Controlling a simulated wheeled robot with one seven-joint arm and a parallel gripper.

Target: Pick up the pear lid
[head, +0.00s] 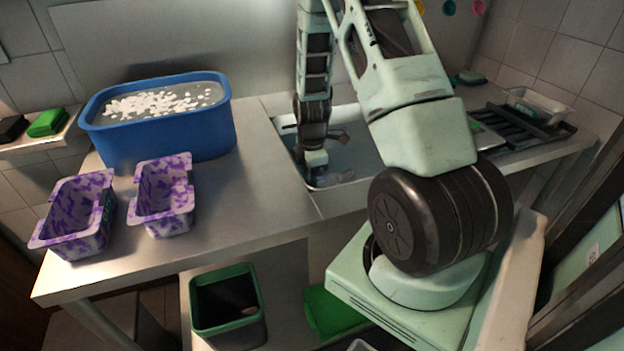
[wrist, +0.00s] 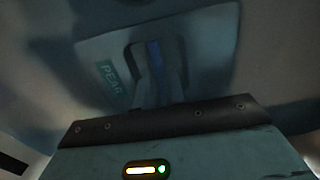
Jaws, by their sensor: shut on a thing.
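The pear lid (wrist: 98,50) fills much of the dim wrist view, with a teal label reading PEAR (wrist: 110,77) on its face. A dark upright handle-like shape (wrist: 172,62) stands at the middle of that face. My gripper (head: 316,170) points down in the sink opening in the head view, and its jaws are shut on the pear lid. Only a pale, partly see-through edge (head: 342,177) shows beside the jaws there. The exact contact of the fingers with the lid is too dark to make out.
The sink (head: 360,140) surrounds my gripper, and its rim is close. A blue tub (head: 160,142) with white bits and two purple-patterned containers (head: 75,225) (head: 166,205) stand left on the steel counter (head: 245,190). A black rack (head: 520,130) lies right.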

